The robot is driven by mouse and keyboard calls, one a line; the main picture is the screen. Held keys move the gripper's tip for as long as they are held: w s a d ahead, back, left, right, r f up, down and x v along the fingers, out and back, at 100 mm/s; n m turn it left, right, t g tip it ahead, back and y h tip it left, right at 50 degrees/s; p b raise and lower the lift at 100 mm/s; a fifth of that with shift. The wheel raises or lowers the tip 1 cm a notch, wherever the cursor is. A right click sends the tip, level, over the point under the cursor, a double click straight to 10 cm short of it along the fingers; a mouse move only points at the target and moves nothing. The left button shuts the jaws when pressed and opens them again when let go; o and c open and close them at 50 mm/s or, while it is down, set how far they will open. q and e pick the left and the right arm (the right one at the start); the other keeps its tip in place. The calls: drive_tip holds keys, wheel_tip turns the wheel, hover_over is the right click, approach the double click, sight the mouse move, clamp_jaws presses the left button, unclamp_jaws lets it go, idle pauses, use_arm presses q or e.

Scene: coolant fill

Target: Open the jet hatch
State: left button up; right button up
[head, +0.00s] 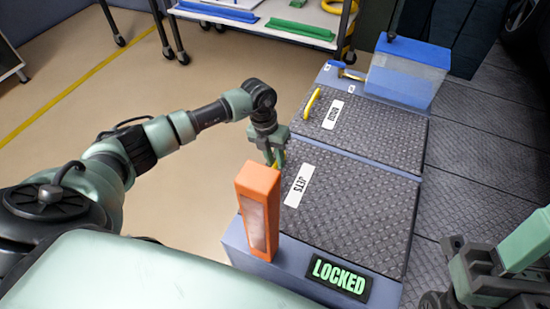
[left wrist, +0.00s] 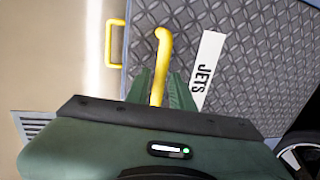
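The jet hatch (head: 350,205) is a dark diamond-plate lid with a white "JETS" label (head: 299,186); it lies flat and closed. It also shows in the left wrist view (left wrist: 245,75). Its yellow handle (left wrist: 161,55) runs between the fingers of my left gripper (left wrist: 160,92), which sit close on both sides of it and look closed on it. In the head view the left gripper (head: 273,158) is at the lid's left edge. A black sign reading "LOCKED" (head: 339,277) glows green at the near end. My right gripper (head: 480,275) is at the lower right, partly cut off.
An upright orange block (head: 259,208) stands at the near left corner beside the hatch. Beyond is a second closed lid (head: 372,125) with a yellow handle (head: 311,103). A blue-topped clear container (head: 408,70) stands at the far end. A cart (head: 275,25) is behind.

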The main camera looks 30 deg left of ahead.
use_arm(q)
clamp_jaws()
idle(1.3)
